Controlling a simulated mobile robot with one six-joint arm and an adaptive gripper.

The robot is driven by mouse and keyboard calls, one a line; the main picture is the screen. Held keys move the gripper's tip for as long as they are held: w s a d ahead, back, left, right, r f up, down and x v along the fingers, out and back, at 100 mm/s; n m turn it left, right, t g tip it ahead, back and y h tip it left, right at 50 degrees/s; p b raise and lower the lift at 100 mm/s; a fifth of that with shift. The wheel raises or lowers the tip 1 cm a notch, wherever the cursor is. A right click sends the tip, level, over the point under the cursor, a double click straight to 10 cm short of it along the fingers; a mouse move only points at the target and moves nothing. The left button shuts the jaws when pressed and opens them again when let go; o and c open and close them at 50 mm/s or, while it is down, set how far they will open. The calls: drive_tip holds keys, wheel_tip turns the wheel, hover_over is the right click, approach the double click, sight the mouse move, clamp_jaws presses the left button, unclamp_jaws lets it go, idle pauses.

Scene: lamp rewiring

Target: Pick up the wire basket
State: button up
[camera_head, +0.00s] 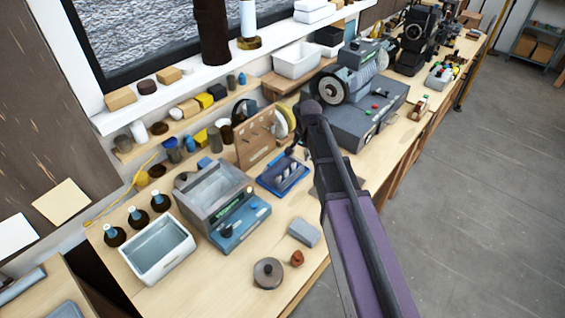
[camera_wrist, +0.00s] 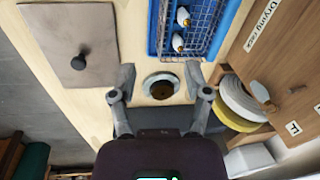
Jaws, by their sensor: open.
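The wire basket (camera_wrist: 208,18) lies in a blue tray (camera_wrist: 162,22) at the top of the wrist view, with small white-and-brown parts in it. The top of the basket is cut off by the picture edge. In the head view the basket (camera_head: 287,171) shows small in the blue tray at the middle of the bench. My gripper (camera_wrist: 161,76) is open and empty, with its fingers pointing toward the tray. Between the fingertips, a round ring with a dark centre (camera_wrist: 161,87) shows on the bench. The basket is beyond the fingertips, and neither finger touches it.
A flat lid with a knob (camera_wrist: 70,48) lies left of the tray. A wooden drying rack (camera_wrist: 285,70) and a yellow-edged disc (camera_wrist: 238,112) are to the right. In the head view, an open-topped machine (camera_head: 216,186) stands left of the tray and a grinder (camera_head: 350,80) behind my arm.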

drive_tip(key=m+p, duration=0.1)
drive_tip(key=p, duration=0.2)
approach(279, 156)
wheel_tip(279, 156, up, 3)
drive_tip(key=s+d, duration=0.1)
drive_tip(key=d, duration=0.1)
drive_tip(key=shift+w+a+f+m, duration=0.15)
drive_tip(key=shift+a+m, duration=0.25)
drive_tip(key=shift+a, duration=0.25)
drive_tip(key=f+b, duration=0.2)
drive_tip(key=b, duration=0.1)
drive_tip(key=a+f+b, duration=0.1)
drive_tip(key=f+b, duration=0.2)
drive_tip(key=w+f+b, duration=0.1)
drive_tip(key=f+b, duration=0.1)
drive_tip(key=f, duration=0.1)
drive_tip(key=shift+a+f+b, duration=0.15)
drive_tip(key=shift+b, duration=0.25)
drive_tip(key=shift+f, duration=0.1)
drive_tip(key=shift+w+a+f+b, duration=0.1)
drive_tip(key=shift+a+f+b, duration=0.05)
drive_tip(key=shift+f+b, duration=0.7)
drive_tip(key=shift+w+a+f+b, duration=0.15)
drive_tip(key=shift+f+b, duration=0.6)
drive_tip(key=shift+b, duration=0.05)
drive_tip(key=shift+w+a+f+b, duration=0.1)
drive_tip(key=shift+a+f+b, duration=0.05)
drive_tip(key=shift+f+b, duration=0.7)
clamp_jaws()
